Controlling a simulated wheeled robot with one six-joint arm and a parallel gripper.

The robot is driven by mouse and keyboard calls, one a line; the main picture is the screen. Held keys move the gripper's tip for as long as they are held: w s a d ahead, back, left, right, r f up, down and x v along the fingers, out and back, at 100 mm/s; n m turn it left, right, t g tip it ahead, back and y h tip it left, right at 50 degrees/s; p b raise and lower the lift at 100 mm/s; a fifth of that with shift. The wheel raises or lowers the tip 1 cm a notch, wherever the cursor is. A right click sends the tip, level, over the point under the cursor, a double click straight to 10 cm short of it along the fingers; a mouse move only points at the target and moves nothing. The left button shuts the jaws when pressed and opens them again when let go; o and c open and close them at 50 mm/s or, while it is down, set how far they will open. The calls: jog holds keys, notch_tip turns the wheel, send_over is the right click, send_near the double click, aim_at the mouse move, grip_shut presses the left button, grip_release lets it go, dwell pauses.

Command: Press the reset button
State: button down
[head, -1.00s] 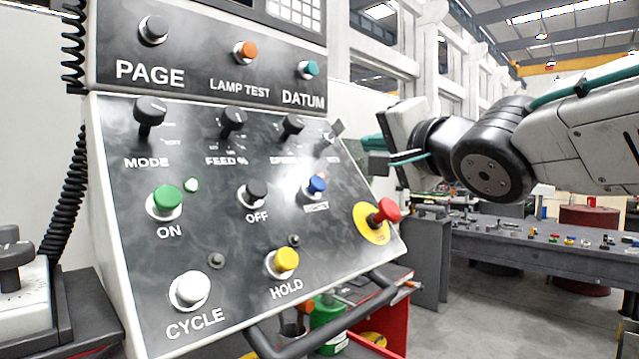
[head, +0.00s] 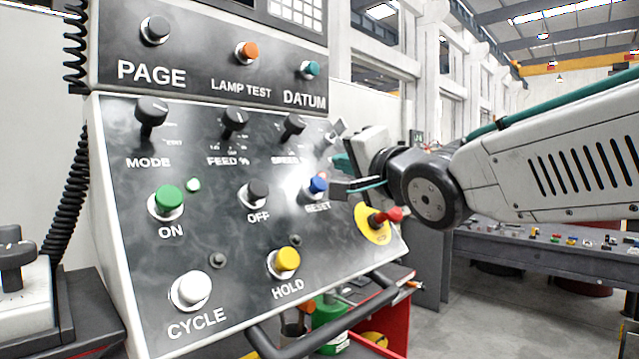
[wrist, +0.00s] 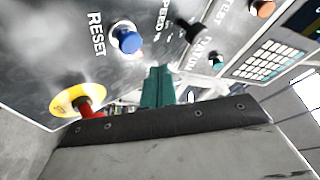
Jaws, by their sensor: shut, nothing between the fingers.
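The blue reset button (head: 318,186) sits in a pale collar on the dark sloping panel, above the RESET label. It also shows in the wrist view (wrist: 128,39), up and left of my fingertips. My gripper (head: 342,184) is shut and empty, just right of the button in the head view. Its teal fingers (wrist: 157,86) point toward the panel, and a gap shows between them and the button in the wrist view. The fingers do not cover the button in either view.
A red mushroom knob (head: 392,215) on a yellow disc stands close below my gripper. The black OFF button (head: 257,192), yellow HOLD button (head: 287,259) and SPEED knob (head: 293,125) are nearby. A dark handrail (head: 330,325) runs along the panel's lower edge.

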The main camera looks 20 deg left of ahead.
aim_at(319, 177)
jog(key=shift+w+a+f, duration=0.25)
jog(key=shift+a+f, duration=0.25)
jog(key=shift+a, duration=0.05)
jog(key=shift+w+a+f, duration=0.2)
jog(key=shift+a+f, duration=0.25)
jog(key=shift+a, duration=0.05)
dwell(1.4)
jog(key=shift+w+a+f, duration=0.1)
jog(key=shift+a+f, duration=0.15)
jog(key=shift+a, duration=0.05)
jog(key=shift+w+a+f, duration=0.15)
jog(key=shift+a+f, duration=0.15)
jog(key=shift+a, duration=0.1)
dwell(0.9)
jog(key=shift+d, duration=0.1)
jog(key=shift+s+d+r, duration=0.3)
jog(key=shift+d+r, duration=0.25)
jog(key=shift+d, duration=0.05)
jog(key=d+r, duration=0.1)
jog(key=s+d+r, duration=0.1)
jog(key=d+r, duration=0.1)
jog(key=shift+s+d, duration=0.25)
jog(key=shift+d, duration=0.05)
dwell(0.3)
